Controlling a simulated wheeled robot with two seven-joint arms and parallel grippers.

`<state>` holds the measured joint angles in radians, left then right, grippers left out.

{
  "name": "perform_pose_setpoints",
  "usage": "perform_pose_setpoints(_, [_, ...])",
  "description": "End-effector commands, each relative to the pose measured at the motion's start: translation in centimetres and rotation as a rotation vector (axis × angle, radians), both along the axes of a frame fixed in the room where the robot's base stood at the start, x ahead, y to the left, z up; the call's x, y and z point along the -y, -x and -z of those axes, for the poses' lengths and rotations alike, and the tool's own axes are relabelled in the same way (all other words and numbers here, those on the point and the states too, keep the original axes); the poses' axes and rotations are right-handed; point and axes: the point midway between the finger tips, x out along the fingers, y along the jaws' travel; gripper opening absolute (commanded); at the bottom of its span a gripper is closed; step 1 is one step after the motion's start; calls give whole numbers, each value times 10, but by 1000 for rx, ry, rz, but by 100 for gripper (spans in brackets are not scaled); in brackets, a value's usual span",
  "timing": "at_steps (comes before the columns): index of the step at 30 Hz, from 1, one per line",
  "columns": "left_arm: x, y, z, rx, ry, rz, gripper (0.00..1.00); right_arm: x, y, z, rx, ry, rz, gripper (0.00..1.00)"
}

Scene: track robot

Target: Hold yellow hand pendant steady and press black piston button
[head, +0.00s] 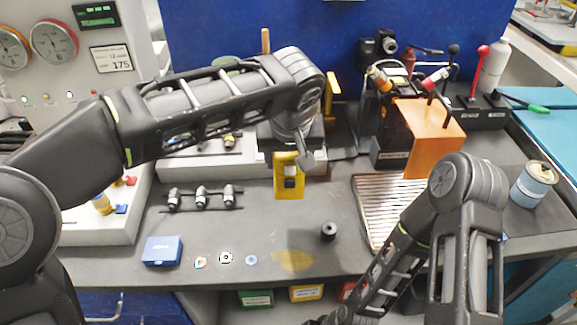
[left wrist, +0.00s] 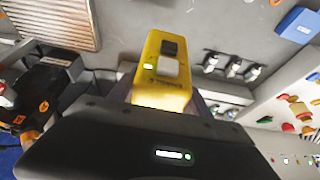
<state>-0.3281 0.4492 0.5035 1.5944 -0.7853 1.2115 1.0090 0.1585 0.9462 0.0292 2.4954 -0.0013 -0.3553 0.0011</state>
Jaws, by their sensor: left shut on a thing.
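The yellow hand pendant (head: 279,188) is upright in the head view, below my left wrist and over the grey worktop. My left gripper (head: 290,152) is shut on its upper part; the arm partly hides the grip. In the left wrist view the pendant (left wrist: 155,98) points away from the gripper, with a black button (left wrist: 170,47) near its far end, a pale button (left wrist: 167,67) beside it and a small green light. Nothing touches the black button. My right arm bends down at the lower right of the head view; its gripper is out of the picture.
A ribbed tray (head: 366,190) and an orange block (head: 430,130) stand to the right. A small black cylinder (head: 328,231), a blue box (head: 162,250) and several small rings lie in front. A rack of fittings (head: 201,198) lies left of the pendant. Bare worktop surrounds the cylinder.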

Motion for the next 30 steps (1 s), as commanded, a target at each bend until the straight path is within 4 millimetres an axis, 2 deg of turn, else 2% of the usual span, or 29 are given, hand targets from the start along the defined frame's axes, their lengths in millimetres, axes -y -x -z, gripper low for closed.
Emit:
perform_pose_setpoints(17, [0,0,0,1,1,-1,4,0,0,0,0,0,0,0])
perform_pose_setpoints(30, [0,0,22,2,1,-1,4,0,0,19,1,0,0,0])
